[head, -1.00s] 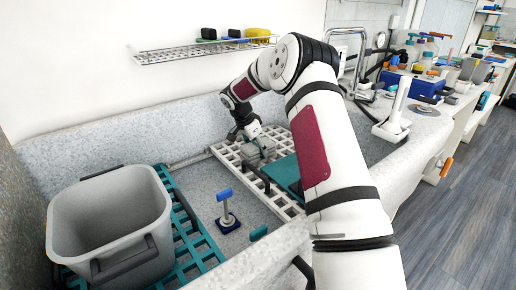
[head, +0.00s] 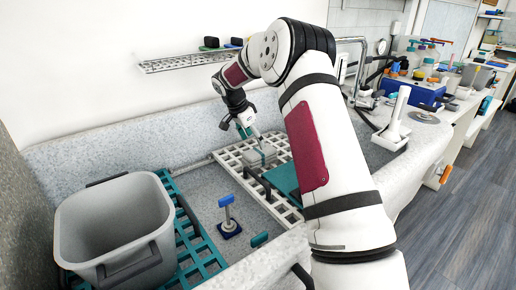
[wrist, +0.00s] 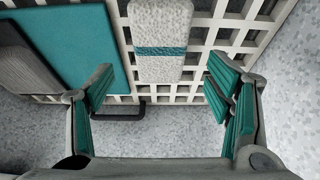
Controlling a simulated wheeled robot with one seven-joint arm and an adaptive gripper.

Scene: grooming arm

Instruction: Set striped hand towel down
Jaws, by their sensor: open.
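The striped hand towel, a pale grey folded block with a teal stripe, lies flat on the white grid rack (wrist: 200,22) in the wrist view (wrist: 158,58). In the head view the towel (head: 262,158) lies on the same rack (head: 229,157), beside a teal panel. My gripper (wrist: 160,84) is open, with nothing between its teal-padded fingers. In the head view my gripper (head: 249,135) is just above the towel and apart from it. My arm partly blocks the rack's right side in the head view.
A teal panel (wrist: 75,45) bears a grey object (wrist: 28,62) at the left in the wrist view. In the basin, a grey bin (head: 75,235) stands on a teal grid, with a blue-handled tool (head: 226,212) beside it. A wire shelf (head: 180,62) hangs above.

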